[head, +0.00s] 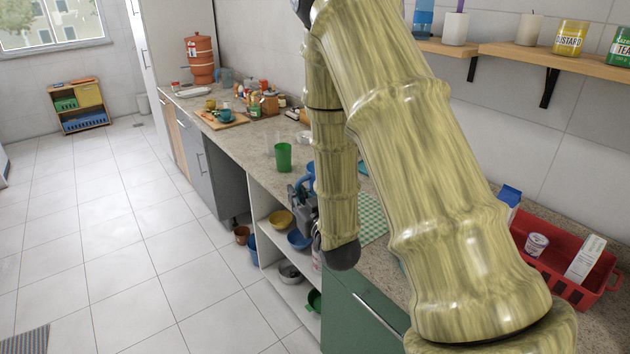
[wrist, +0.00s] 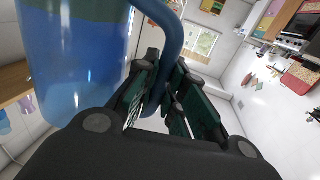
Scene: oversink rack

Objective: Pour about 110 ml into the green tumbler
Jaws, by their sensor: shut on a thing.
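The green tumbler (head: 283,157) stands upright on the counter, just beyond my gripper in the head view. My gripper (head: 299,199) is partly hidden behind my arm there. In the wrist view my gripper (wrist: 163,92) is shut on the blue handle (wrist: 172,40) of a see-through blue pitcher (wrist: 75,65), whose body fills the left side. In the head view only a bit of blue (head: 307,181) shows beside my arm. The pitcher's rim and spout are out of sight, and I cannot tell its liquid level. I see no stream of liquid.
The counter (head: 262,150) around the tumbler is fairly clear. A wooden board (head: 222,121) with cups and several jars stand farther back. A green checked cloth (head: 371,218) lies behind my arm. A red basket (head: 562,274) with cartons is at right. Open shelves with bowls lie below.

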